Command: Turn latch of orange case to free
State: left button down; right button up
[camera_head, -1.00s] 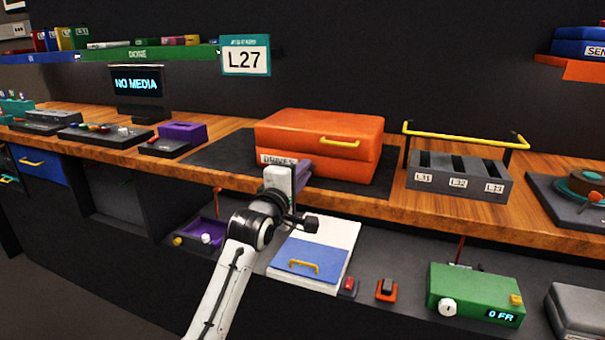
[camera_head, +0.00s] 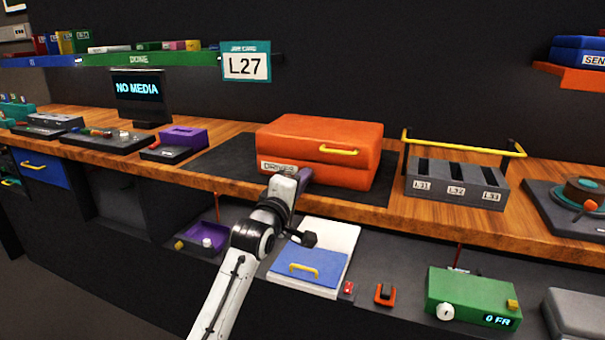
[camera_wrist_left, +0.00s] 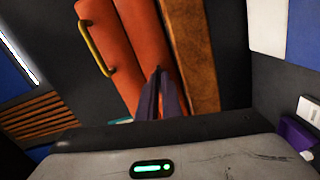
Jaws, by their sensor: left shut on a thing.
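The orange case (camera_head: 318,140) lies closed on a dark mat (camera_head: 215,160) on the wooden bench. It has a yellow handle (camera_head: 339,151) and a "DRIVES" label (camera_head: 277,168) on its front. My left gripper (camera_head: 304,178) is at the lower front of the case, just right of the label. In the left wrist view its purple fingers (camera_wrist_left: 159,78) are close together against the front of the orange case (camera_wrist_left: 146,42). They are shut on the latch, which the fingers hide. My right gripper is not in view.
A slotted grey rack (camera_head: 455,181) with a yellow bar stands right of the case. A purple box (camera_head: 183,138) and a "NO MEDIA" screen (camera_head: 138,97) are to the left. A lower shelf holds a blue-and-white folder (camera_head: 310,265) and a green box (camera_head: 470,297).

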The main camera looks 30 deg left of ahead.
pick_arm(q)
jog(key=m+p, duration=0.2)
jog(key=shift+r+m+p, duration=0.2)
jog(key=shift+m+p, duration=0.15)
jog(key=shift+m, duration=0.05)
jog(key=shift+m+p, duration=0.75)
jog(key=shift+m, duration=0.15)
jog(key=shift+m+p, duration=0.4)
jog(key=shift+m, duration=0.1)
jog(key=m+p, duration=0.2)
jog(key=shift+m, duration=0.4)
jog(key=m+p, duration=0.1)
jog(key=m, duration=0.1)
jog(key=shift+f+m+p, duration=0.1)
jog(key=shift+m+p, duration=0.6)
jog(key=shift+m, duration=0.4)
jog(key=shift+f+m+p, duration=0.1)
jog(key=shift+m+p, duration=0.45)
jog(key=shift+m, duration=1.05)
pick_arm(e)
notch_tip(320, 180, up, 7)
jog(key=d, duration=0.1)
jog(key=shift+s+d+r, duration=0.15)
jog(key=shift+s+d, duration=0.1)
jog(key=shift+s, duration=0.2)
